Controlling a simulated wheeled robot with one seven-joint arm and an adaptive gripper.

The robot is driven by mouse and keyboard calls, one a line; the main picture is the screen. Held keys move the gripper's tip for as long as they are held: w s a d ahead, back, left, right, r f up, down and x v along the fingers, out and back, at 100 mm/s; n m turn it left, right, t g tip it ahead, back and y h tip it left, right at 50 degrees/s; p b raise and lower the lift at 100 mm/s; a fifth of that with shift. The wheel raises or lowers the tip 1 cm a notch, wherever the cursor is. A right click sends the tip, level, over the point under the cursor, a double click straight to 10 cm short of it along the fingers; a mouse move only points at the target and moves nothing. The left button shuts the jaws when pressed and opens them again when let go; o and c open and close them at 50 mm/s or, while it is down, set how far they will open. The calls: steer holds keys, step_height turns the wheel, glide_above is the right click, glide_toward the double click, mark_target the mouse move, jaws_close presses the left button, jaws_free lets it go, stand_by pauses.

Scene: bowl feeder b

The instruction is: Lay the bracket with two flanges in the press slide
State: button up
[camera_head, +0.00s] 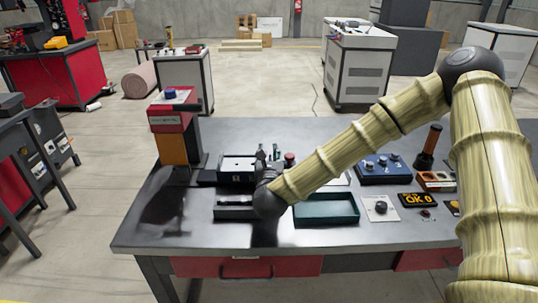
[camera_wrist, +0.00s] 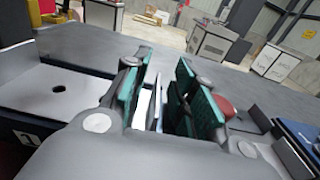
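My gripper (camera_head: 268,152) reaches away from me over the workbench, just right of a dark fixture with a pale plate and a round hole (camera_head: 238,163). In the wrist view its teal-padded fingers (camera_wrist: 163,95) stand apart with a pale, thin-walled piece (camera_wrist: 146,108) between them, apparently the bracket. The piece lies against the left pad; its contact with the right pad is hard to see. The fixture's plate (camera_wrist: 58,90) shows at the left of the wrist view. A red and orange press-like machine (camera_head: 173,128) stands at the bench's left. I cannot tell which part is the press slide.
A dark tray (camera_head: 233,213) and a teal-lined bin (camera_head: 327,221) lie at the front of the bench. A red knob (camera_head: 290,159) is close right of my gripper. A blue control box (camera_head: 384,175) stands farther right. The bench's front left is clear.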

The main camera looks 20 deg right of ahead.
steer(key=shift+r+p, duration=0.65)
steer(key=shift+r, duration=0.05)
steer(key=b+v, duration=0.2)
steer(key=v, duration=1)
steer(key=shift+f, duration=0.2)
